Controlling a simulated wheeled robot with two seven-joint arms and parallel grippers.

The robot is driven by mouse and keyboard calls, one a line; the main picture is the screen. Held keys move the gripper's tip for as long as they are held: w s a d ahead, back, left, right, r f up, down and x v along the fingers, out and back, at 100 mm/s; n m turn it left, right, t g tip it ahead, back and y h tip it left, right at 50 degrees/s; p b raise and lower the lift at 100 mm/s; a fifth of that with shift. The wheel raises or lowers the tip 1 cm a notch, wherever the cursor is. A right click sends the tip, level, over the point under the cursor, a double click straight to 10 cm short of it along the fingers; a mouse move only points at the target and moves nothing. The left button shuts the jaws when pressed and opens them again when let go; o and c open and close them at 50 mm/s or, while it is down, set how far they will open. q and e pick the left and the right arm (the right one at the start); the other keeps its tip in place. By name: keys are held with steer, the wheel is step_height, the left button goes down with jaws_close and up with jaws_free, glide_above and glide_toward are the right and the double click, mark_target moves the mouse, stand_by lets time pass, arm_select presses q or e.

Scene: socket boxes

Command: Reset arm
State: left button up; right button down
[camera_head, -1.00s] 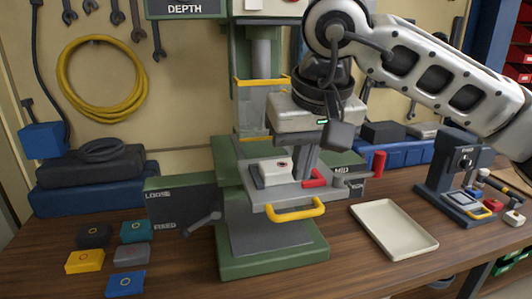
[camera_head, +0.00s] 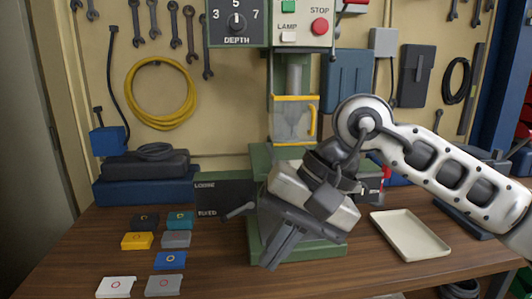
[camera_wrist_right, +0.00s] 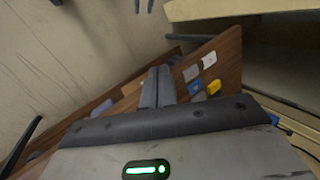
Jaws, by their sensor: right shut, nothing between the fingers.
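My right gripper (camera_head: 276,256) hangs in front of the green drill press (camera_head: 258,165) in the head view, tilted with its fingers pointing down and to the left. Its fingers are together and hold nothing. They also show shut in the right wrist view (camera_wrist_right: 157,86), above the wooden bench. My right arm comes in from the right side. The gripper and arm hide the press table and anything on it. My left gripper is not in view.
Several small coloured boxes, such as a yellow one (camera_head: 137,241) and a blue one (camera_head: 169,261), lie on the bench (camera_head: 215,262) at the left. An empty cream tray (camera_head: 409,235) lies at the right. A dark blue case (camera_head: 145,190) stands at the back left.

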steer(key=s+a+r+m+g+y, duration=0.1)
steer(key=s+a+m+g+y, duration=0.1)
steer(key=a+m+y, duration=0.35)
steer(key=s+a+r+m+g+y, duration=0.1)
steer(key=s+a+m+g+y, duration=0.2)
steer(key=m+y, duration=0.5)
steer(key=w+d+f+m+t+h, duration=0.1)
steer(key=w+d+f+m+t, duration=0.25)
steer(key=m+t, duration=0.6)
steer(key=w+d+f+m+t+h, duration=0.2)
steer(key=w+d+f+m+t, duration=0.3)
steer(key=m, duration=0.8)
steer(key=w+d+f+m+t+h, duration=0.1)
steer(key=f+m+t, duration=0.2)
steer(key=m+t, duration=0.65)
steer(key=d+f+m+g+h, duration=0.1)
steer(key=d+f+m+h, duration=0.55)
steer(key=f+m, duration=0.5)
steer(key=s+d+f+m+g+h, duration=0.3)
steer(key=s+f+m, duration=0.3)
steer(key=f, duration=0.3)
steer(key=s+d+f+m+g+h, duration=0.3)
steer(key=s+f+m, duration=0.3)
steer(key=s+f, duration=0.3)
steer(key=shift+s+d+f+g, duration=0.15)
steer(key=shift+d+g, duration=0.25)
steer(key=shift+g, duration=0.2)
